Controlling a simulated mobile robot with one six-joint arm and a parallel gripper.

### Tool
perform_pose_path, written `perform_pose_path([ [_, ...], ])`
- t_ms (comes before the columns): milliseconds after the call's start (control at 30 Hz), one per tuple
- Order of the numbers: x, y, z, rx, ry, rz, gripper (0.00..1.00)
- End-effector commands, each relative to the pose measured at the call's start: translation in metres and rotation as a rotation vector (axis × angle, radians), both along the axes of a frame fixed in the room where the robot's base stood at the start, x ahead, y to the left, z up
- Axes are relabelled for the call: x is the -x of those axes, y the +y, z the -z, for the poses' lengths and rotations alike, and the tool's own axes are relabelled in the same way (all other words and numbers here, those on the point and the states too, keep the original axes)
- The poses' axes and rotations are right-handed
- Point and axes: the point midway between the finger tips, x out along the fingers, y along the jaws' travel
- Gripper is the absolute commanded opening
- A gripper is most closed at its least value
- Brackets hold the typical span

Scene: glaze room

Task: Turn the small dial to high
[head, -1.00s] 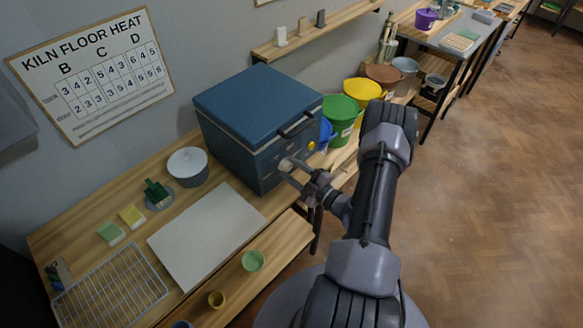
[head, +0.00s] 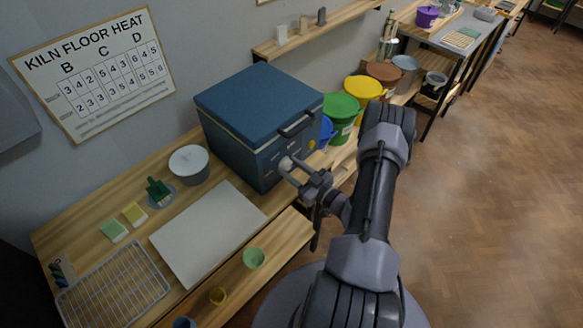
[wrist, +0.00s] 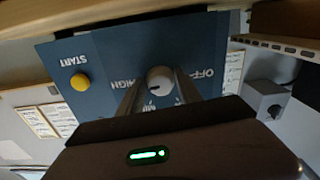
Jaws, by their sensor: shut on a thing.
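The small dial (wrist: 160,76) is a pale round knob on the blue front panel (wrist: 110,62) of the kiln. My gripper (wrist: 156,84) is shut on it, one finger on each side, in the wrist view. A short dark mark on the knob's face points to the left, towards the upside-down label left of the dial, which seems to read HIGH. OFF is on the right, and a third label below is partly hidden by the fingers. In the head view my gripper (head: 290,167) is at the front of the blue kiln (head: 258,105), and its fingers hide most of the dial.
A yellow START button (wrist: 80,81) is on the same panel, left of the dial in the wrist view. A grey box (wrist: 266,98) is at the right. In the head view several coloured buckets stand beyond the kiln, and a white board (head: 207,232) lies on the bench.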

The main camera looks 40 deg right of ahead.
Motion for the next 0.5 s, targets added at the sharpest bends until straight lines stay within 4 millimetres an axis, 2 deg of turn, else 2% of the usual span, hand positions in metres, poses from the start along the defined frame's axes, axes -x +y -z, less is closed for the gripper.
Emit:
perform_pose_path([
  [500, 0.0003, 0.0009, 0.0007, -0.105, 0.009, -0.001, 0.01],
])
